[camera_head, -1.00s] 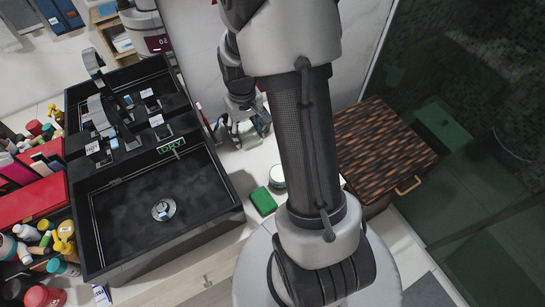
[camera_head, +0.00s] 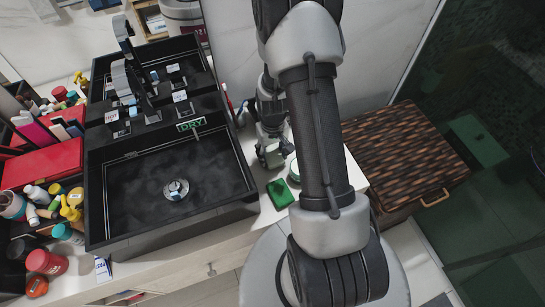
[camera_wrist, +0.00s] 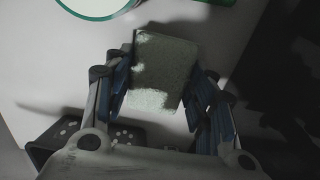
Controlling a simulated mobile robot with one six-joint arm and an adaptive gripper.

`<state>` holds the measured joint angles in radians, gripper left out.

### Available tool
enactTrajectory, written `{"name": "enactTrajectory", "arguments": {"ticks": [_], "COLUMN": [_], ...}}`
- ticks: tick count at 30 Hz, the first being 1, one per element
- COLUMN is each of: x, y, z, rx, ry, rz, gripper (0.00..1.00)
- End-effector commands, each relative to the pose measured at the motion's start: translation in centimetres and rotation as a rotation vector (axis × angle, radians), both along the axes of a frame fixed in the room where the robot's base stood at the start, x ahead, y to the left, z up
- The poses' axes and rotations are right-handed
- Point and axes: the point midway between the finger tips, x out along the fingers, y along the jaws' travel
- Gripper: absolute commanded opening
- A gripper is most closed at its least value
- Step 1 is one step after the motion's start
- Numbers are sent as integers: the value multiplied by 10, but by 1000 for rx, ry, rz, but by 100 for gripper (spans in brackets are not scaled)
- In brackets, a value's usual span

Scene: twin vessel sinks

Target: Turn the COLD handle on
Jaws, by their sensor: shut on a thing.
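Twin black sinks stand at the left of the head view. The front sink (camera_head: 140,222) has a tall dark faucet with small square handles and white tags at its back edge. One tag reads HOT (camera_head: 112,117); the handle with a small tag (camera_head: 180,97) on the right side looks like the COLD one, but its lettering is too small to be sure. My gripper (camera_head: 268,143) is right of the sinks, over the white counter, away from the handles. In the wrist view my gripper (camera_wrist: 163,95) is shut on a pale green speckled block (camera_wrist: 163,65).
A DRY sign (camera_head: 191,124) stands on the front sink's back rim. A green sponge (camera_head: 281,192) and a round jar (camera_head: 294,171) lie near my gripper. Bottles and a red box (camera_head: 45,165) crowd the left. A woven hamper (camera_head: 405,150) stands right.

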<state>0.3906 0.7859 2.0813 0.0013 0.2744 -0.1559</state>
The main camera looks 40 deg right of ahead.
Motion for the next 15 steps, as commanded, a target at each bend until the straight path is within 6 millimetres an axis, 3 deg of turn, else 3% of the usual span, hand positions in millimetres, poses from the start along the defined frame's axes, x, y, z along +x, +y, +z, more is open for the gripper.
{"name": "enactTrajectory", "arguments": {"ticks": [3,15], "x": [-1,0], "y": [0,0], "z": [-20,-24], "rx": [1,0], "ry": [3,1], "rz": [0,0], "gripper": [32,32]}}
